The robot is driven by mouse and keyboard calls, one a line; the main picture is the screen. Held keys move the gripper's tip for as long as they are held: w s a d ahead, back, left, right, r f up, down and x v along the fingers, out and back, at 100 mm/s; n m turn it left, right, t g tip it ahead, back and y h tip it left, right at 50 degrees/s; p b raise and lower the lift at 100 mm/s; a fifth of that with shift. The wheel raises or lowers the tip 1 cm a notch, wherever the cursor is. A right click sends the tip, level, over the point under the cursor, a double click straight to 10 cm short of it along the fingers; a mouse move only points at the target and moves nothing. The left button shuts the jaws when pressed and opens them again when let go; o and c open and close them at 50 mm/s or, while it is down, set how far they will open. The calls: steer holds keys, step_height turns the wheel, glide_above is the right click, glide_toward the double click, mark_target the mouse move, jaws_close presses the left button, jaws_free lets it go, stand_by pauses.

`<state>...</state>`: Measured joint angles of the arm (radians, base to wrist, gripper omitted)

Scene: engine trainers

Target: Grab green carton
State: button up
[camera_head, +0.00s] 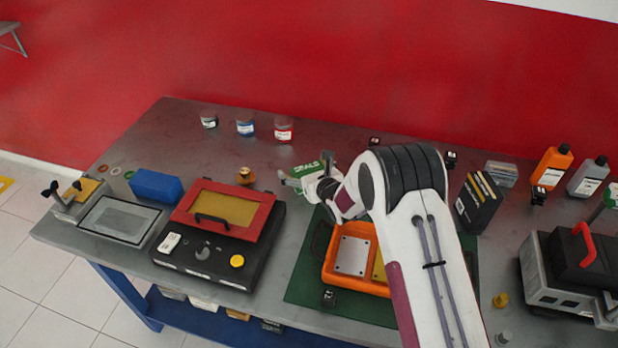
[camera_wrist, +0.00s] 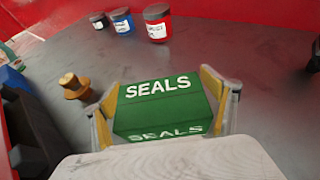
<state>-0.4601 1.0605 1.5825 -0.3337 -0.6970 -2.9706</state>
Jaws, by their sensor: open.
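The green carton (camera_wrist: 160,103) is marked "SEALS" in white and stands on the grey metal table. In the wrist view it sits between the two yellow-lined fingers of my gripper (camera_wrist: 163,105), with one finger at each side. The fingers are open; I cannot tell whether either touches the carton. In the head view the carton (camera_head: 309,171) is partly hidden by my gripper (camera_head: 298,184) and wrist, behind the orange tray.
Three small jars (camera_head: 245,127) stand at the back of the table. A brass knob-like part (camera_head: 245,176) is left of the carton. The orange tray (camera_head: 335,270) lies on a green mat (camera_head: 304,284). A black device with a red frame (camera_head: 262,196) stands at left.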

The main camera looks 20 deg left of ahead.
steer(key=shift+c, duration=0.2)
steer(key=c, duration=1.2)
steer(key=shift+r, duration=0.1)
steer(key=shift+r, duration=5)
steer(key=shift+c, duration=0.2)
